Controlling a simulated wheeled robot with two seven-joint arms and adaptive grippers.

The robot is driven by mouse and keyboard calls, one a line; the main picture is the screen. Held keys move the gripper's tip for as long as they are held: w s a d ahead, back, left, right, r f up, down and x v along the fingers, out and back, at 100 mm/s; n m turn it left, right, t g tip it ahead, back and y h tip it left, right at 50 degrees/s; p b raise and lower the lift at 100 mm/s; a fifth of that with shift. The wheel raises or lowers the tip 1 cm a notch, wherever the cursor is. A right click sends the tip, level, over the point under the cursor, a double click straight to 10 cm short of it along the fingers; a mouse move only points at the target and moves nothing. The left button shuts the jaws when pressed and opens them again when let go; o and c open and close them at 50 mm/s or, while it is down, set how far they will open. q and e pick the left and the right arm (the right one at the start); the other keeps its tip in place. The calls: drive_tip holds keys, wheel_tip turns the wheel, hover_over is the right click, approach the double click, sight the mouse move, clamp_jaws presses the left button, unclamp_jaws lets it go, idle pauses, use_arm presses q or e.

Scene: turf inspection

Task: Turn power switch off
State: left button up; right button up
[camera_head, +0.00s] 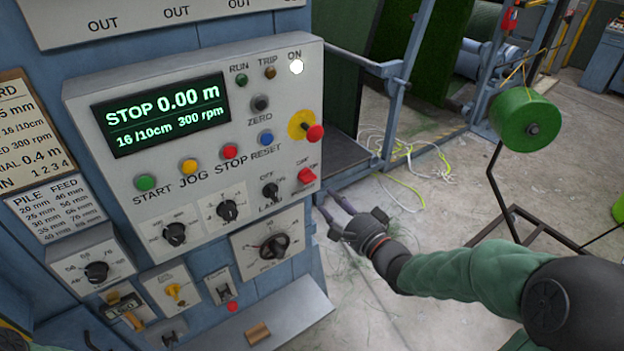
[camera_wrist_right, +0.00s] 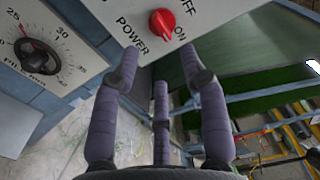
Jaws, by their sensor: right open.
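The power switch (camera_head: 306,176) is a red rotary knob at the lower right corner of the grey control panel (camera_head: 130,185). It also shows in the right wrist view as a red knob (camera_wrist_right: 161,22) with POWER, ON and OFF lettering around it. The white ON lamp (camera_head: 296,67) is lit, and the display reads STOP 0.00 m. My right gripper (camera_head: 330,203) is open and empty, just below and right of the switch. In the wrist view its fingers (camera_wrist_right: 160,58) point toward the knob, apart from it.
A red mushroom button (camera_head: 315,133) on a yellow disc sits above the switch. A smaller black LAMP knob (camera_head: 270,190) is left of it, and a large dial (camera_head: 273,247) is below. A green spool (camera_head: 525,121) stands at the right. The floor right of the panel is fairly open.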

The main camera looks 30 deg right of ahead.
sight(308, 179)
drive_tip(key=w, duration=0.9)
drive_tip(key=shift+w+a+b, duration=0.3)
drive_tip(key=shift+a, duration=0.1)
drive_tip(key=shift+c, duration=0.3)
clamp_jaws()
